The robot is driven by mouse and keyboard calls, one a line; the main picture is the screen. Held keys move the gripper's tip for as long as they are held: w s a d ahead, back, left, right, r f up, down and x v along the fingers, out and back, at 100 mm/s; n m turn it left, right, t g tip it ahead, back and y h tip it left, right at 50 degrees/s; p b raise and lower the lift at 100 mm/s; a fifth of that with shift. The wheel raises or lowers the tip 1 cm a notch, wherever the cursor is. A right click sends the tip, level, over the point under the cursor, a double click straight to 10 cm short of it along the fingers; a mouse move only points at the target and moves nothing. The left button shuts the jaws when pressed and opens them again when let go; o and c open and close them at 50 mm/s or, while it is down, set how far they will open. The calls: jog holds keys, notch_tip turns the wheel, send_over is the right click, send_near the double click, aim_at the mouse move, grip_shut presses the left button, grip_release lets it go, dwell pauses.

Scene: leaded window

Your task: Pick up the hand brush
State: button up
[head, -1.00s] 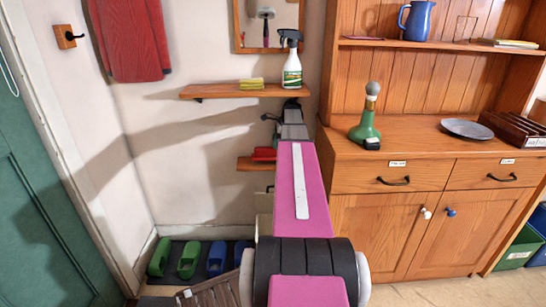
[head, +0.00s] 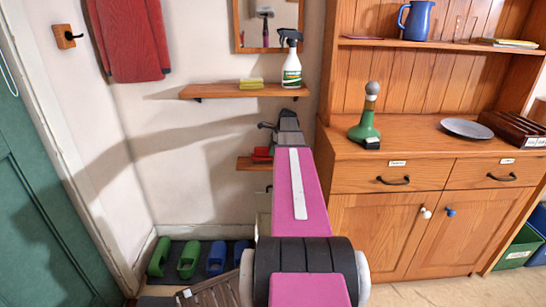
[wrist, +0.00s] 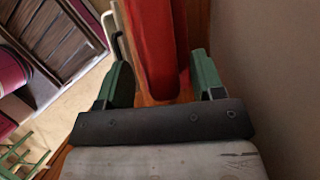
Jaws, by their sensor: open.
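The hand brush (head: 263,152) is a red thing on the small lower wooden shelf, partly hidden behind my arm in the head view. In the wrist view the red hand brush (wrist: 155,45) runs away from me between my two green finger pads. My gripper (wrist: 162,80) is open, with one pad on each side of the brush and gaps visible on both sides. Whether a pad touches it cannot be told. In the head view only part of my gripper shows, just above the lower shelf; its fingertips are mostly hidden.
The upper shelf (head: 235,92) above holds a yellow sponge (head: 251,84) and a spray bottle (head: 291,70). A wooden dresser (head: 390,225) stands close on the right, with a green bottle (head: 366,125). The wall is close behind the lower shelf (head: 248,163).

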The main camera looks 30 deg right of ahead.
dwell(0.3)
jog(key=c, duration=1.1)
jog(key=shift+o, duration=0.2)
jog(key=shift+r, duration=0.3)
notch_tip(320, 180, up, 7)
jog(key=shift+s+a+f, duration=0.1)
jog(key=shift+s+f, duration=0.05)
jog(key=shift+f, duration=0.05)
jog(key=s+a, duration=0.4)
jog(key=s, duration=0.5)
jog(key=s+a, duration=0.4)
jog(key=s, duration=0.4)
jog(key=shift+s+a, duration=0.25)
jog(key=shift+s, duration=0.1)
jog(key=shift+r, duration=0.1)
